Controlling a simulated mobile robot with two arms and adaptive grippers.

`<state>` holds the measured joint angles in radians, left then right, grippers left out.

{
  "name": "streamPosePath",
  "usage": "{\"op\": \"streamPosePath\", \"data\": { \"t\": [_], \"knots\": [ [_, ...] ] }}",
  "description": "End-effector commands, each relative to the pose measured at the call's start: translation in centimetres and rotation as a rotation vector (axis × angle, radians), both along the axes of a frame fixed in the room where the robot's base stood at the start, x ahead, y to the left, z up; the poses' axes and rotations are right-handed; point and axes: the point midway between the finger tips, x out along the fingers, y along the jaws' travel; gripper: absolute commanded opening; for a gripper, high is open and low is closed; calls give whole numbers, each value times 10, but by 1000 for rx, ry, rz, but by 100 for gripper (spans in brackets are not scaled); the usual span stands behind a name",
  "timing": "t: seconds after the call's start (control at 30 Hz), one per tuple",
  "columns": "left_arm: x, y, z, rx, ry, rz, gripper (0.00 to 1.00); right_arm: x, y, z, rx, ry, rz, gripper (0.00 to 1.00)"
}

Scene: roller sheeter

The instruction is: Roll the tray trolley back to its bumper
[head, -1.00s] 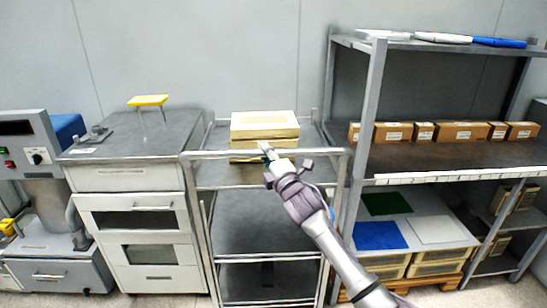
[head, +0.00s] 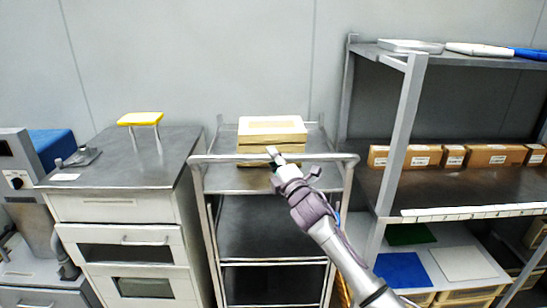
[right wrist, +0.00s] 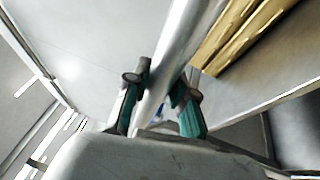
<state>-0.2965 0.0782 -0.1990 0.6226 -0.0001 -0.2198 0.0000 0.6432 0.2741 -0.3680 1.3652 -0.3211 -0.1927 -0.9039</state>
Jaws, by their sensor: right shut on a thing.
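The tray trolley is a grey metal frame with several shelves, standing in the middle of the head view; its front handle bar (head: 225,158) runs across the top. Stacked cream and yellowish trays (head: 272,128) sit on its top shelf. My right gripper (head: 274,155) is shut on the middle of the handle bar. In the right wrist view the green-padded fingers (right wrist: 162,98) lie on both sides of the bar (right wrist: 180,50). I cannot make out a bumper; the floor behind the trolley is hidden. My left gripper is not in view.
A cabinet (head: 125,207) with a yellow-topped stand (head: 140,118) is close on the trolley's left. A rack (head: 402,130) with cartons (head: 490,155) is close on its right. The wall (head: 250,60) is behind. Side room is narrow.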

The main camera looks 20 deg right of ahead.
Motion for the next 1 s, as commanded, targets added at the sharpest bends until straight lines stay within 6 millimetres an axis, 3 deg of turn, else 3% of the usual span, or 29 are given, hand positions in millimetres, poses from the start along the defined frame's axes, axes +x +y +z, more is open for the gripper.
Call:
{"op": "streamPosePath", "data": {
  "t": [0.37,0.4,0.53,0.87,1.0],
  "knots": [
    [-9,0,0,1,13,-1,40,1,-4,4,0,-4,-8,0],
    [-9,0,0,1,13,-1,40,1,-4,4,0,-4,-8,29],
    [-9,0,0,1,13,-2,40,1,-3,3,0,-4,-6,50],
    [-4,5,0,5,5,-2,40,-1,-2,2,0,-2,-4,50],
    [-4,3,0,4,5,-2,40,-13,-4,-2,-1,-1,-3,50]
  ]
}}
